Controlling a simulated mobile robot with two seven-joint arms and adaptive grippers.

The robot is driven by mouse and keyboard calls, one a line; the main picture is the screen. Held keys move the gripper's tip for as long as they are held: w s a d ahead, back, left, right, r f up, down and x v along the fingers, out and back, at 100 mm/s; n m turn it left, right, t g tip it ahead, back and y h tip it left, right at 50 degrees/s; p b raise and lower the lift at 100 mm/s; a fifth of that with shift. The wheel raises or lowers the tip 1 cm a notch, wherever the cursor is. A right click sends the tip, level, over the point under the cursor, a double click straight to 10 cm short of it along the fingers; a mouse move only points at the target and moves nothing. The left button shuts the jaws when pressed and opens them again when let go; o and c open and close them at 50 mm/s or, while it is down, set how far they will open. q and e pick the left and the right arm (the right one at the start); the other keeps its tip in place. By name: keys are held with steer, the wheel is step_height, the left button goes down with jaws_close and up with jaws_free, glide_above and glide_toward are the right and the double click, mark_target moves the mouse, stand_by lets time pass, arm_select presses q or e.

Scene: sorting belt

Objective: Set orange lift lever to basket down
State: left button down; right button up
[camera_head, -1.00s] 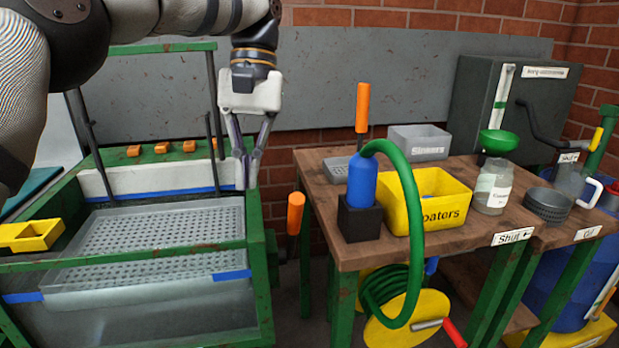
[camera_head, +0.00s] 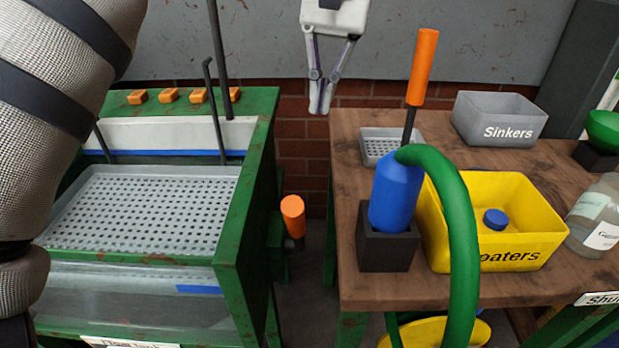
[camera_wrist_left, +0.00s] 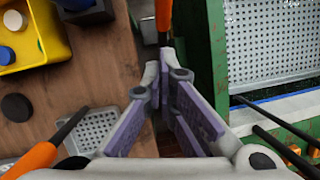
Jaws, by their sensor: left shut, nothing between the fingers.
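An orange lever handle (camera_head: 293,214) sticks out on a dark stub from the right side of the green tank frame (camera_head: 262,160). In the left wrist view the orange handle (camera_wrist_left: 163,14) shows at the top, just beyond the fingers. The perforated basket (camera_head: 150,212) sits inside the tank. My left gripper (camera_head: 319,110) points down, shut and empty, above and behind the lever, over the gap between tank and bench. Its shut fingers (camera_wrist_left: 165,65) also show in the left wrist view, apart from the handle. My right gripper is out of view.
The wooden bench (camera_head: 362,292) on the right holds a blue bottle (camera_head: 396,190) with a green hose, a yellow bin (camera_head: 500,262) and a grey Sinkers bin (camera_head: 500,118). Another orange handle (camera_head: 422,68) stands upright on a black shaft. Dark rods rise above the tank.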

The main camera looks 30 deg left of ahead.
arm_select(q)
steer(key=p, duration=0.1)
glide_toward(292, 232)
steer(key=w+a+f, duration=0.1)
steer(key=w, duration=0.4)
steer(key=s+f, duration=0.1)
steer(key=s+d+f+p, duration=0.1)
steer(key=s, duration=0.1)
steer(key=shift+s+f, duration=0.15)
steer(key=shift+s, duration=0.1)
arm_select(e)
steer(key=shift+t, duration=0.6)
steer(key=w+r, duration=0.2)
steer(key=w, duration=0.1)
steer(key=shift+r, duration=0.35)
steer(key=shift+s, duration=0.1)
